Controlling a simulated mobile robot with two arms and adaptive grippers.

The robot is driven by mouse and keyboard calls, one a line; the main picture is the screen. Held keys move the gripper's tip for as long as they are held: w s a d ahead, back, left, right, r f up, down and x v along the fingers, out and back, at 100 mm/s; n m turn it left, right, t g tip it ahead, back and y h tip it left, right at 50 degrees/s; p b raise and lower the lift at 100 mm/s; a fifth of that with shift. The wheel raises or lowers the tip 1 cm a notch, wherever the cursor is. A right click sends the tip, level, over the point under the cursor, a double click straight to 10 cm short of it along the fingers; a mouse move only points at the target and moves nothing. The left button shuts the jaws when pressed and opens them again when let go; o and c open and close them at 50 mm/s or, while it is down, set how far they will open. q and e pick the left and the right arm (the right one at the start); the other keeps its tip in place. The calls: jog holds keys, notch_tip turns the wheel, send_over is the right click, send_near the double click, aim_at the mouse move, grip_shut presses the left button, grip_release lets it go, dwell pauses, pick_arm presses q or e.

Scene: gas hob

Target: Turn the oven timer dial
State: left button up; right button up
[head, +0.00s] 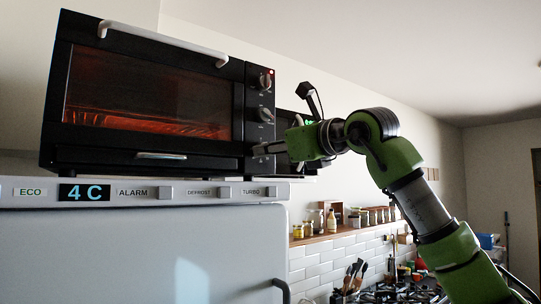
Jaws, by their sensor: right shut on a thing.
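A black toaster oven (150,90) with a glowing orange interior stands on top of the fridge. Its control strip at the right has an upper dial (265,81) and a middle dial (265,115), both uncovered. My right gripper (262,149) reaches in from the right at the low end of this strip. Which dial is the timer cannot be read. My left gripper does not show.
The fridge (130,250) has a top panel with buttons and a "4 C" display. A shelf of jars (330,232) and a hob (395,290) lie behind my right arm. The oven door has a white handle (165,42). The upper right is open room.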

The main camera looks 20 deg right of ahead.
jog(key=shift+m+b, duration=0.45)
jog(key=shift+m, duration=1.05)
jog(key=o, duration=1.1)
jog(key=shift+o, duration=0.2)
jog(key=shift+d, duration=0.1)
jog(key=v, duration=1.2)
jog(key=shift+w+a, duration=0.1)
jog(key=shift+a, duration=0.1)
